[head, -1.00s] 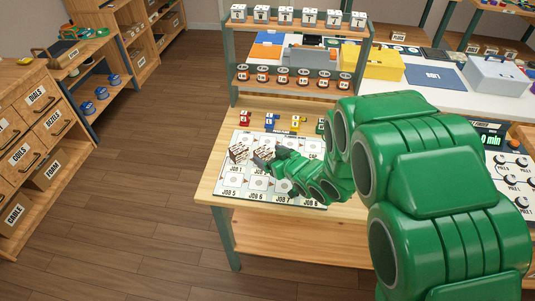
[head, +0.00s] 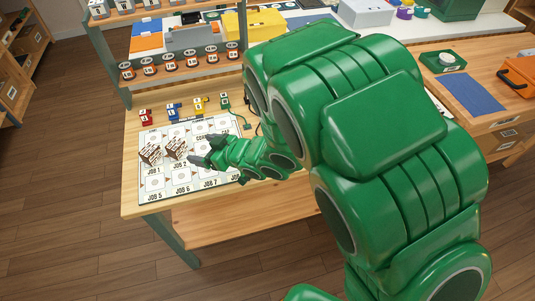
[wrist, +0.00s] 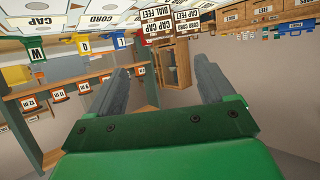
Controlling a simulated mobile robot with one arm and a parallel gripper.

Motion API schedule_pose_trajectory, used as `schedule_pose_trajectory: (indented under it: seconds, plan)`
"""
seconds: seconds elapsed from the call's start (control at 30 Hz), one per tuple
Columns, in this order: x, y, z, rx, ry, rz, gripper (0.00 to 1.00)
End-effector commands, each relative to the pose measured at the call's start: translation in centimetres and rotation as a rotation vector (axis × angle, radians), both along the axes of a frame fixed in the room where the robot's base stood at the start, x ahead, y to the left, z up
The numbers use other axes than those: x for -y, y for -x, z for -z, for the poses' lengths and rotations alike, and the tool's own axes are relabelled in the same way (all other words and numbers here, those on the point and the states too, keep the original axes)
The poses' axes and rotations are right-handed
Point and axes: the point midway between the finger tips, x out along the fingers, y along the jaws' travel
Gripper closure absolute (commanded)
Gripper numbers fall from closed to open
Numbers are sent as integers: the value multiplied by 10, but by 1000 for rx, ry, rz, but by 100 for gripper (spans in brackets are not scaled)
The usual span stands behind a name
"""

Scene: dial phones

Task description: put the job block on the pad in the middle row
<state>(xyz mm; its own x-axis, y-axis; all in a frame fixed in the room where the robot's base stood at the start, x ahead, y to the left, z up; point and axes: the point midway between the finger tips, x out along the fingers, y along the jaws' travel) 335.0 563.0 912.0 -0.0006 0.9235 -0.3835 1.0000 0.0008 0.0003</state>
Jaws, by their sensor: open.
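Two job blocks, small brown blocks with white printed labels, stand on the white board (head: 166,196) on the bench. One block (head: 150,153) is just above the JOB 1 label, the other (head: 177,148) above JOB 2. In the wrist view, which is upside down, two labelled blocks hang at the top, one reading CAP, CAP, DIAL, FEET (wrist: 157,22) and one reading CORD, CORD, CAP, FEET (wrist: 187,18). My gripper (head: 193,155) is low over the board, just right of the JOB 2 block. Its fingers (wrist: 160,88) are apart with nothing between them. My arm hides the board's right part.
Red (head: 145,116), blue (head: 173,110), yellow (head: 200,103) and green (head: 225,101) lettered pieces stand behind the board. A shelf (head: 185,73) with orange-and-white dials rises behind them. The floor at the left is clear.

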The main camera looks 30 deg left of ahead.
Motion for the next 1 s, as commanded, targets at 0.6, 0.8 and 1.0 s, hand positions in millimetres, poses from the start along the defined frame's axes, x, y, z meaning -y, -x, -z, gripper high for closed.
schedule_pose_trajectory:
  seconds: [0.6, 0.8, 1.0]
  plan:
    - [112, -136, -35, 113, 254, 372, 18]
    - [209, -188, -59, 105, 422, 612, 18]
    - [312, -204, -85, 36, 577, 836, 18]
